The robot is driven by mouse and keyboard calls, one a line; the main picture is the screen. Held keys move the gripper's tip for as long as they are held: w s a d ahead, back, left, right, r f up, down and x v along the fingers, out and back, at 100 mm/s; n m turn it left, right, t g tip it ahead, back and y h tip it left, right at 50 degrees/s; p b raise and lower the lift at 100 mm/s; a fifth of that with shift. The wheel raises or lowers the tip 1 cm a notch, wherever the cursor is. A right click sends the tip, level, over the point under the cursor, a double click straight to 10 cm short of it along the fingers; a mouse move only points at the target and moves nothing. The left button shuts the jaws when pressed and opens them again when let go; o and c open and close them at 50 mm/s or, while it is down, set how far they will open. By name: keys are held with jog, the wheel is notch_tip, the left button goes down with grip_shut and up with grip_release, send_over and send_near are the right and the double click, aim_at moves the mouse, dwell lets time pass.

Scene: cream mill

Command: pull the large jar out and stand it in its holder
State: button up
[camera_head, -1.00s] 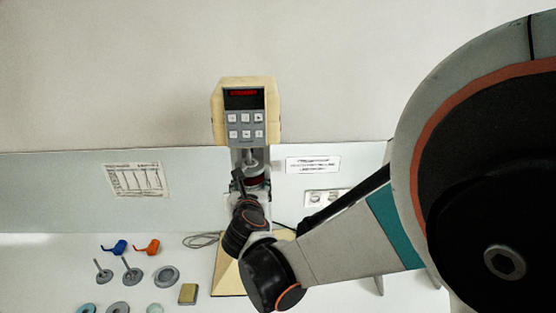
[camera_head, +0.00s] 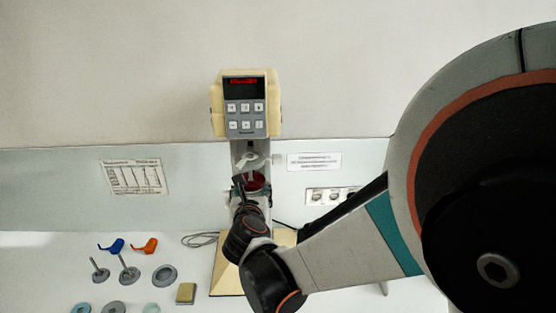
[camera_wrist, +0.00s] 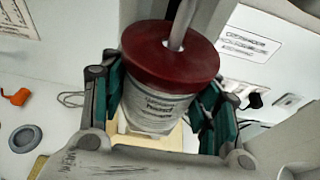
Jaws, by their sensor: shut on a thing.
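The large jar, white with printed text (camera_wrist: 160,112) and a dark red lid (camera_wrist: 150,66), is in the middle of the wrist view. A grey shaft (camera_wrist: 181,22) passes into the lid from above. My gripper (camera_wrist: 160,125) is shut on the jar, with teal finger pads on both sides. In the head view the red lid (camera_head: 254,184) shows below the cream mill head (camera_head: 246,104), in front of its column, and my wrist hides the jar body. I cannot make out the jar's holder.
On the white table at left lie a blue part (camera_head: 112,246), an orange part (camera_head: 145,246), stemmed discs, rings and a yellow-grey block (camera_head: 186,293). The mill's cream base (camera_head: 226,275) is under my arm. A cable (camera_head: 200,239) lies beside it. Sockets (camera_head: 330,195) are on the wall.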

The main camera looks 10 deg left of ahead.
jog(key=shift+f+b, duration=1.85)
jog(key=shift+f, duration=0.25)
jog(key=s+d+b, duration=0.1)
jog(key=s+d, duration=0.1)
jog(key=s, duration=0.8)
jog(key=shift+d, duration=0.15)
dwell(0.3)
jog(key=shift+r, duration=0.1)
jog(key=shift+w+a, duration=0.6)
jog(key=shift+w, duration=1.75)
jog(key=w+d+f+m+h+b, duration=0.2)
jog(key=w+d+f+b, duration=0.15)
jog(key=d, duration=0.55)
jog(key=w+d+f+m+h+b, duration=0.1)
jog(key=w+d+f+h+b, duration=0.2)
jog(key=d, duration=0.6)
jog(key=d+f+m+h+b, duration=0.1)
jog(key=d+f+b, duration=0.2)
jog(key=d, duration=0.6)
jog(key=d+f+m+h+b, duration=0.1)
jog(key=d+f, duration=0.4)
jog(key=d, duration=0.5)
jog(key=shift+s+m+b, duration=0.35)
jog(key=shift+m+b, duration=0.15)
jog(key=shift+b, duration=0.4)
